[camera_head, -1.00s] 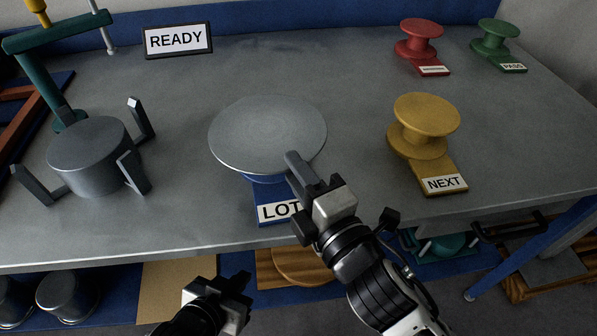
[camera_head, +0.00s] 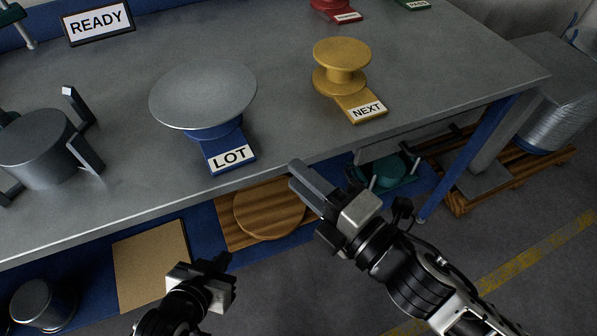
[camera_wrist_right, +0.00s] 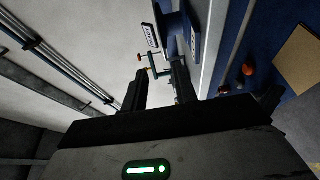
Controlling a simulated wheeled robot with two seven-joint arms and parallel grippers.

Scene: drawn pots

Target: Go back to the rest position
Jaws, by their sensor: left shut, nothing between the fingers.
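My left gripper (camera_head: 222,266) is low in the head view, in front of the bench's front edge and over the lower shelf area. Its dark fingers are together with nothing between them. My right gripper (camera_head: 307,196) is to the right of it, also in front of the bench edge, clear of the blue LOT stand. In the right wrist view its two dark fingers (camera_wrist_right: 159,88) stand apart with an empty gap between them.
The grey bench (camera_head: 270,50) holds the LOT stand with a wide grey disc (camera_head: 203,94), a yellow NEXT spool (camera_head: 342,62), a three-armed grey fixture (camera_head: 38,148) and a READY sign (camera_head: 97,22). Below lie a round wooden board (camera_head: 268,210) and a tan panel (camera_head: 150,262).

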